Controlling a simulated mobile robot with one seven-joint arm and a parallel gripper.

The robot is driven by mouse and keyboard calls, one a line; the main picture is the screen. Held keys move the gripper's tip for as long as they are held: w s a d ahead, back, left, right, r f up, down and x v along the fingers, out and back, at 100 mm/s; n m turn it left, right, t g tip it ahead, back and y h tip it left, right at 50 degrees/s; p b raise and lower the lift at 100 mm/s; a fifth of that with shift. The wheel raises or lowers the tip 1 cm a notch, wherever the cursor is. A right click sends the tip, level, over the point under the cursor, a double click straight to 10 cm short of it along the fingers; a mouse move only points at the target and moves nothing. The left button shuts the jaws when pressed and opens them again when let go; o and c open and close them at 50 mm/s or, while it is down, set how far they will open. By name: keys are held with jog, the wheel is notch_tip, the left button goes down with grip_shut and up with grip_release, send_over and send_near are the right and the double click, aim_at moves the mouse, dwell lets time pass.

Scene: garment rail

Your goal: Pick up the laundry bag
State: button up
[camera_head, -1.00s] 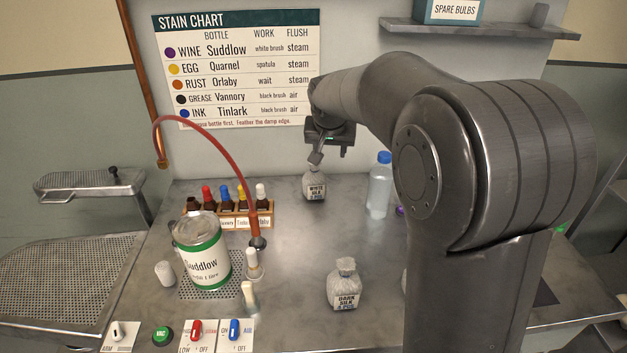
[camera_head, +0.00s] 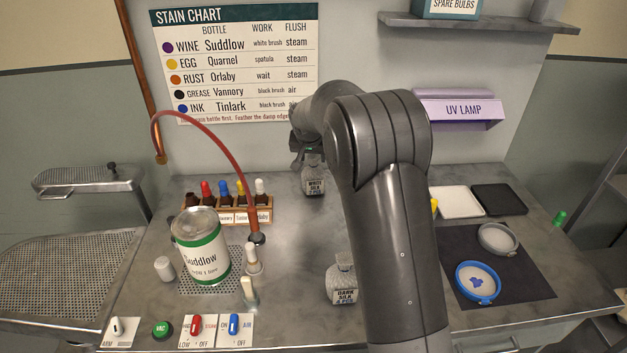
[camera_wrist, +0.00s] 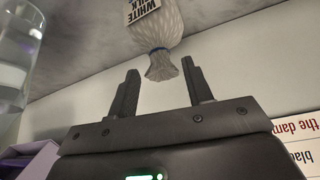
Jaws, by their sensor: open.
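Two small pale laundry bags are in view. The one labelled WHITE SILK (camera_head: 314,182) stands at the back of the table below the stain chart. The one labelled DARK SILK (camera_head: 341,284) stands nearer the front, partly hidden by my arm. In the wrist view the white silk bag (camera_wrist: 158,30) shows its gathered neck with a blue tie. My gripper (camera_wrist: 157,88) is open and empty, its two fingers either side of the line to that neck and a little short of it. In the head view my gripper is mostly hidden behind my arm, at the back near the white silk bag.
A bottle rack (camera_head: 232,214) with several droppers stands left of the white silk bag. A Suddlow can (camera_head: 202,247) and a red hose (camera_head: 212,135) are at left. A dark mat (camera_head: 497,262) with round hoops lies at right. A clear container (camera_wrist: 22,50) shows in the wrist view.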

aim_at(313, 159)
jog(key=x, duration=0.4)
jog(key=shift+w+f, duration=0.2)
jog(key=shift+w, duration=0.05)
jog(key=shift+c, duration=0.6)
grip_shut()
